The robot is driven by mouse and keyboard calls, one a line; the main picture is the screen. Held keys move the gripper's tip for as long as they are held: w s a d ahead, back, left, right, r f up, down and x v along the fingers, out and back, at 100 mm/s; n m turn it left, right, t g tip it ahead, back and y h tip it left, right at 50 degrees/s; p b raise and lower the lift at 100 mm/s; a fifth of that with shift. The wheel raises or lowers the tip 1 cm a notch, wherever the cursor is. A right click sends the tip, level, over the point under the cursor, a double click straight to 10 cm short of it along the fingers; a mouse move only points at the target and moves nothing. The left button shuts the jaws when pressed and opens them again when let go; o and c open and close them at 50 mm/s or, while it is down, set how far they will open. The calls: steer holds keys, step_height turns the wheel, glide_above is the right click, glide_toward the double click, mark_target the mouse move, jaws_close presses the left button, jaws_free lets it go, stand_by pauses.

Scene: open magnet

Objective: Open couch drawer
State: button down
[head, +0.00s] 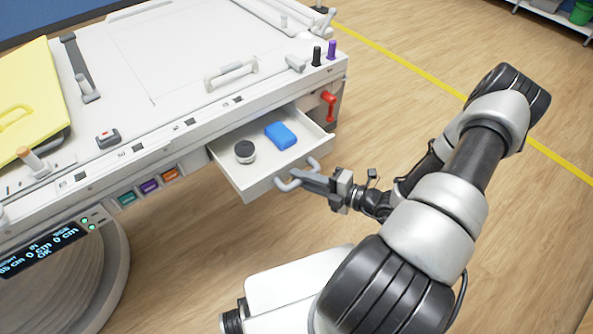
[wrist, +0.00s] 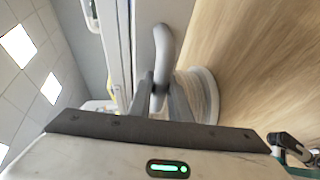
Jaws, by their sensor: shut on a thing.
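The couch drawer (head: 242,185) is a white tray pulled part way out of the couch's side in the head view. A blue box (head: 281,136) and a dark round knob-like item (head: 245,152) lie inside it. Its grey bar handle (head: 284,186) is on the drawer front. My gripper (head: 306,181) is at the handle and shut on it. In the wrist view the handle (wrist: 165,45) rises from between the fingers (wrist: 152,92). The exact contact of the fingertips is partly hidden.
The white couch (head: 180,60) carries a yellow board (head: 25,105), levers and knobs. A red lever (head: 328,106) is right of the drawer. Coloured buttons (head: 149,186) and a display (head: 42,250) are on the left side. Open wooden floor (head: 400,80) lies to the right.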

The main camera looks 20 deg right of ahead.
stand_by(0.3)
steer(key=c, duration=1.6)
jaws_free()
steer(key=shift+c, duration=0.2)
steer(key=shift+s+d, duration=0.1)
steer(key=p+v, duration=0.1)
steer(key=v, duration=1.6)
steer(key=shift+s, duration=0.1)
